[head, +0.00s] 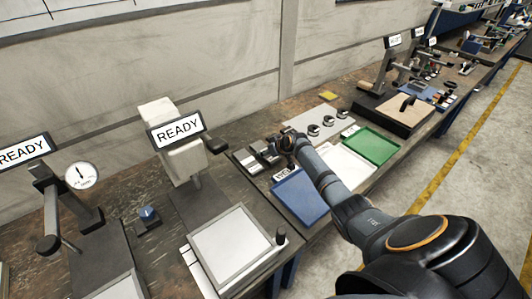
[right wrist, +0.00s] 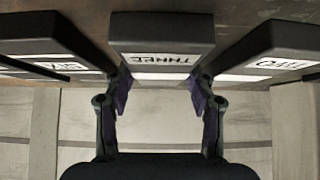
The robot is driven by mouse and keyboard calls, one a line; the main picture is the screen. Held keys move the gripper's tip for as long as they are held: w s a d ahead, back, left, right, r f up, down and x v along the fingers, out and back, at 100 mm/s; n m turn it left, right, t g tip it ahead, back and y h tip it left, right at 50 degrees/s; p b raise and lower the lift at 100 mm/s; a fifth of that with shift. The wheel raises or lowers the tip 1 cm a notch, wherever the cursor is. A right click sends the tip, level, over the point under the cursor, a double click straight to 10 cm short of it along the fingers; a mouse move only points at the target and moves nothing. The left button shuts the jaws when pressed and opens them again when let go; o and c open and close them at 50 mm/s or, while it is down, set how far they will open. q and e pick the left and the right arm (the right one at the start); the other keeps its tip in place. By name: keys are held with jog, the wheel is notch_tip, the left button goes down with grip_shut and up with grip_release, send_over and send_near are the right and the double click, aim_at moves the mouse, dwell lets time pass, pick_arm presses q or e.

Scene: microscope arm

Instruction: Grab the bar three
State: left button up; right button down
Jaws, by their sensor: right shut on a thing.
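The bar three (right wrist: 161,40) is a dark block in the middle of the right wrist view, with a white label reading THREE upside down. My right gripper (right wrist: 160,84) has its two purple-padded fingers on either side of this bar and is shut on it. In the head view my right gripper (head: 285,146) is at the row of dark bars behind the blue tray, and it hides the held bar there. My left gripper is in neither view.
Neighbouring labelled bars stand close on the left (right wrist: 55,48) and right (right wrist: 272,52). Blue (head: 300,197), white (head: 344,166) and green (head: 372,146) trays lie in front. A grey plate with dark pieces (head: 308,119) lies behind. A READY-screen machine (head: 175,130) stands left.

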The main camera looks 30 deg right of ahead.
jog(key=shift+w+r, duration=0.1)
jog(key=shift+r, duration=0.1)
jog(key=shift+r, duration=0.6)
jog(key=s+d+r, duration=0.1)
jog(key=r, duration=0.1)
jog(key=s+d+r+b, duration=0.1)
jog(key=r, duration=0.1)
jog(key=d+r, duration=0.1)
jog(key=r, duration=0.1)
jog(key=shift+s+d+r, duration=0.1)
jog(key=shift+s+r, duration=0.05)
jog(key=shift+s, duration=0.25)
jog(key=s+d+r+b, duration=0.1)
jog(key=s+d+r, duration=0.4)
jog(key=s+d, duration=0.2)
jog(key=shift+b, duration=0.4)
jog(key=shift+r, duration=0.1)
